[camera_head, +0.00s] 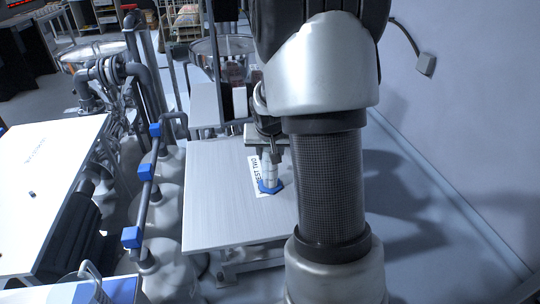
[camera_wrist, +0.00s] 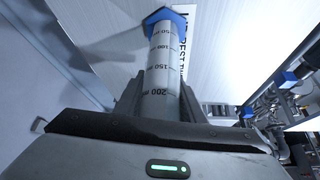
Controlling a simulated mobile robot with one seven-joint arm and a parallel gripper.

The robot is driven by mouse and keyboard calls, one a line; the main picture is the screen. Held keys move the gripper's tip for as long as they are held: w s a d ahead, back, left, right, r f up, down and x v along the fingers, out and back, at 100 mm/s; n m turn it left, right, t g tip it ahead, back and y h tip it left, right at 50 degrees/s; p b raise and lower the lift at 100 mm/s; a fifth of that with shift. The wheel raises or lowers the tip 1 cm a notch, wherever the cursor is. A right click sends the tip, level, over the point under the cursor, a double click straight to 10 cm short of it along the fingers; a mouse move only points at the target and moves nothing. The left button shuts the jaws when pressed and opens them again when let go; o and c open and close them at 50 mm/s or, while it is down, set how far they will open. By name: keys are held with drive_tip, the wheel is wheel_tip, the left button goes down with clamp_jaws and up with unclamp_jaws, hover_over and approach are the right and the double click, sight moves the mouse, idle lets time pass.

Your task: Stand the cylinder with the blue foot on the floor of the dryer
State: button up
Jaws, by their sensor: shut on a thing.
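The measuring cylinder is clear, with dark volume marks and a blue foot. In the head view the cylinder (camera_head: 270,171) is upright over the grey metal table (camera_head: 215,215), blue foot down. I cannot tell whether the foot touches the table. In the wrist view the cylinder (camera_wrist: 162,60) runs out from between the fingers, blue foot at the far end. My gripper (camera_head: 270,155) is shut on its upper part; the fingers (camera_wrist: 160,95) flank it in the wrist view. I cannot make out which thing is the dryer.
A white label (camera_head: 256,178) ending in "EST TWO" lies on the table beside the cylinder. Pipes with blue blocks (camera_head: 145,172) stand left of the table. A white-topped bench (camera_head: 45,170) is farther left. A wall (camera_head: 470,120) closes the right side.

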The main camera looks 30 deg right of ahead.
drive_tip(key=shift+f, duration=0.25)
drive_tip(key=o, duration=1.1)
drive_tip(key=shift+r, duration=0.1)
